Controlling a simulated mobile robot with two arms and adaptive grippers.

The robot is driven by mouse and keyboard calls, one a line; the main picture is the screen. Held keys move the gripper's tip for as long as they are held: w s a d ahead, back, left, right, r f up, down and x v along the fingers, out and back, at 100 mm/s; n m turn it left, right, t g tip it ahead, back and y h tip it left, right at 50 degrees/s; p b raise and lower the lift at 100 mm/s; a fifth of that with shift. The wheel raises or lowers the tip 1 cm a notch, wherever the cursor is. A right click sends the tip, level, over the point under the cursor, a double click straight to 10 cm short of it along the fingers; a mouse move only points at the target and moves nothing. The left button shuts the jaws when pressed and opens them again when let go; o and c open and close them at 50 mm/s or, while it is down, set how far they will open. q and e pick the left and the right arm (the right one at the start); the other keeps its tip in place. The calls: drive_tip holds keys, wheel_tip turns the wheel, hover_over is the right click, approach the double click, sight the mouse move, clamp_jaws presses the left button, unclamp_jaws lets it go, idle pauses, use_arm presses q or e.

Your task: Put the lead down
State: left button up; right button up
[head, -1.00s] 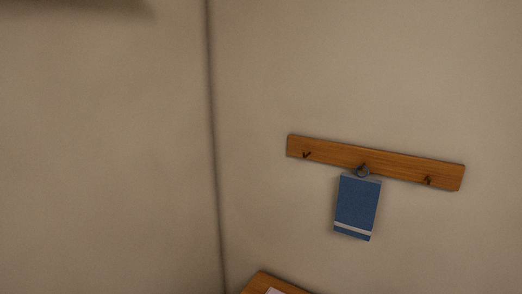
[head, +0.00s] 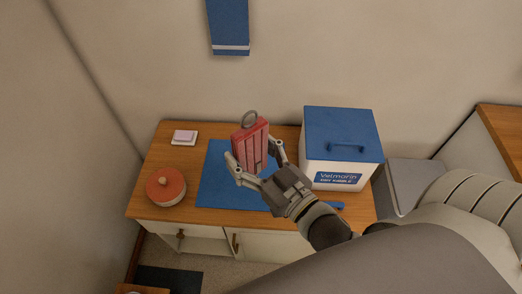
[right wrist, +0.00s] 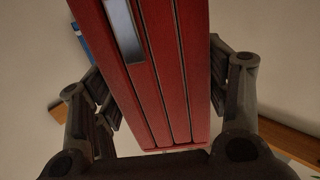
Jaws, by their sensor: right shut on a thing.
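A red bundled lead (head: 250,143) with a grey ring on top is in my right gripper (head: 256,166), above the cabinet top in the head view. The gripper's fingers are shut on its two sides. In the right wrist view the lead (right wrist: 165,70) fills the middle as red strips with a grey metal piece, between the fingers of the right gripper (right wrist: 160,95). A blue mat (head: 215,180) lies on the cabinet below the lead. My left gripper is not in view.
On the wooden cabinet (head: 150,200) stand a round pot with an orange-red lid (head: 166,187), a small pink block on a white base (head: 184,137) and a white bin with a blue lid (head: 342,140). A blue towel (head: 229,25) hangs on the wall above.

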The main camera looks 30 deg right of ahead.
drive_tip(key=w+a+r+n+g+y, duration=0.2)
drive_tip(key=w+a+n+g+y, duration=0.1)
drive_tip(key=a+n+g+y, duration=0.1)
drive_tip(key=w+a+r+n+g+y, duration=0.2)
drive_tip(key=a+n+g+y, duration=0.3)
drive_tip(key=a+y, duration=0.3)
drive_tip(key=shift+w+a+n, duration=0.6)
drive_tip(key=shift+w+a, duration=0.2)
drive_tip(key=shift+a, duration=0.15)
drive_tip(key=shift+d+r+n+g+y, duration=0.15)
drive_tip(key=shift+n+g+y, duration=0.15)
drive_tip(key=shift+g, duration=0.3)
drive_tip(key=shift+s+d+n+g+y, duration=0.2)
drive_tip(key=shift+d+n+g, duration=0.35)
drive_tip(key=shift+g, duration=0.5)
drive_tip(key=shift+s+d+n+g+y, duration=0.15)
drive_tip(key=shift+d+n+g+y, duration=0.2)
drive_tip(key=shift+n+g, duration=0.55)
drive_tip(key=shift+s+d+n+g+y, duration=0.2)
drive_tip(key=shift+d+n+g, duration=0.3)
drive_tip(key=shift+g, duration=0.65)
